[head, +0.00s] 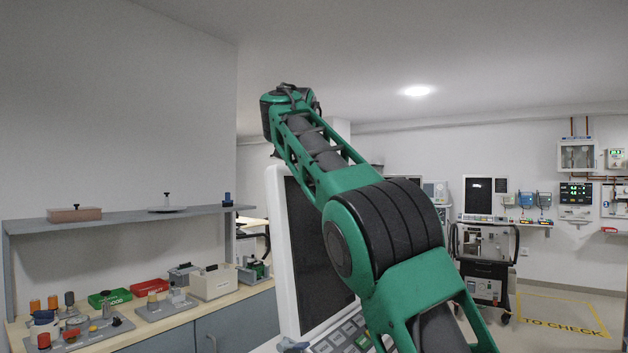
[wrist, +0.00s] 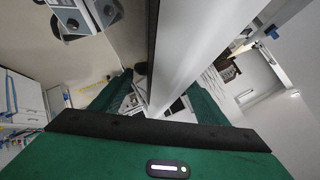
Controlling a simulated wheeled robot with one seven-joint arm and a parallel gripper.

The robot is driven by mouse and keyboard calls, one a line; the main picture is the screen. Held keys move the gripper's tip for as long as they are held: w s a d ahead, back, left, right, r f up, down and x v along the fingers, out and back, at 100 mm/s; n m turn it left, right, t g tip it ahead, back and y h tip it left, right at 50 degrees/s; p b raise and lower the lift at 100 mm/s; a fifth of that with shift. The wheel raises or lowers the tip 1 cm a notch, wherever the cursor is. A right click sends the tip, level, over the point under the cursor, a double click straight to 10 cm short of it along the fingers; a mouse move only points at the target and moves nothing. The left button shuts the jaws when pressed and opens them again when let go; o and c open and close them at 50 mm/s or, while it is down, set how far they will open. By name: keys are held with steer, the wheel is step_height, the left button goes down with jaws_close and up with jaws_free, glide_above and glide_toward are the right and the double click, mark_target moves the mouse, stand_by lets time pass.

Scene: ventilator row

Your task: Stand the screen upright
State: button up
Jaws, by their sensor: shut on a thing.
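The screen (head: 312,255) is a dark panel in a white frame, in the middle of the head view. It rises above a control panel with keys (head: 345,337). It looks close to upright, but I cannot tell its exact lean. My arm crosses in front and hides its right part. In the wrist view the screen shows edge-on as a pale and dark band (wrist: 180,48) running between the green fingers. My gripper (wrist: 160,98) is shut on the screen's edge. In the head view the fingers are hidden.
A workbench with a grey shelf (head: 130,216) stands at the left, holding green (head: 110,298) and red (head: 150,287) bins and several small parts. A ventilator cart (head: 487,262) stands at the back right, near yellow floor markings (head: 565,318). Open floor lies at the right.

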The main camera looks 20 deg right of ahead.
steer(key=shift+w+a+f, duration=0.1)
steer(key=shift+a+f, duration=0.15)
steer(key=shift+a, duration=0.05)
steer(key=v, duration=1)
steer(key=shift+s+r, duration=0.3)
steer(key=shift+r, duration=0.1)
steer(key=shift+d, duration=0.15)
